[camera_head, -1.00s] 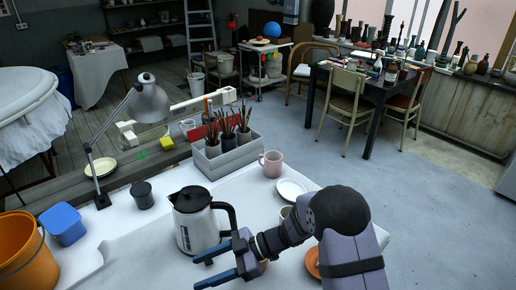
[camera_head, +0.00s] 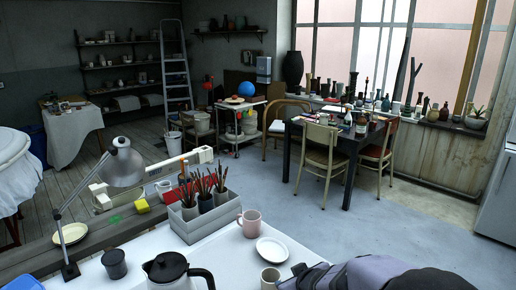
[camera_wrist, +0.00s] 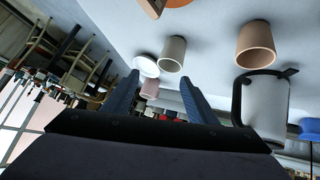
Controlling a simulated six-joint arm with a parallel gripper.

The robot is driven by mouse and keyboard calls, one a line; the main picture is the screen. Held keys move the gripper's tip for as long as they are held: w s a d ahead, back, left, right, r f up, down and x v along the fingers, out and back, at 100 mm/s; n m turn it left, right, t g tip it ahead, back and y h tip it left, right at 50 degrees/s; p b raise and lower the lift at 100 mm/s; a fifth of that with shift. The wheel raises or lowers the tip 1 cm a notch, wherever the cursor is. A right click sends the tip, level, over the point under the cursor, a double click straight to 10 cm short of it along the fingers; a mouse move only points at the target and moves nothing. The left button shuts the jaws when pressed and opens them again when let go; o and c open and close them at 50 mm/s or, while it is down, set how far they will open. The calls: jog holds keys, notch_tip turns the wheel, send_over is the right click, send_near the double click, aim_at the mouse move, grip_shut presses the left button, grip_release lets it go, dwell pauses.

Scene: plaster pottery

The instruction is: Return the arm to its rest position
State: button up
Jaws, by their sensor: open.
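My gripper (camera_wrist: 160,88) shows in the wrist view, which is upside down. Its two blue fingers are apart with nothing held between them. In the head view only part of my arm (camera_head: 385,274) shows at the bottom right, and the gripper is out of that picture.
On the white table are a kettle (camera_head: 168,271), a pink mug (camera_head: 250,224), a white plate (camera_head: 272,250), a pale cup (camera_head: 270,279) and a grey brush caddy (camera_head: 205,221). The wrist view adds a tan cup (camera_wrist: 255,45). Open floor (camera_head: 400,228) lies beyond.

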jog(key=s+d+f+m+g+h, duration=0.1)
jog(key=s+d+m+g, duration=0.1)
jog(key=s+d, duration=0.35)
jog(key=s+d+f+m+g+h, duration=0.1)
jog(key=s+d+m+g+h, duration=0.15)
jog(key=s, duration=0.55)
jog(key=s+a+g+y+p, duration=0.1)
jog(key=s+g, duration=0.3)
jog(key=s, duration=0.8)
jog(key=shift+s+a+f+m+y, duration=0.25)
jog(key=shift+a+f+m+y, duration=0.15)
jog(key=shift+a, duration=0.45)
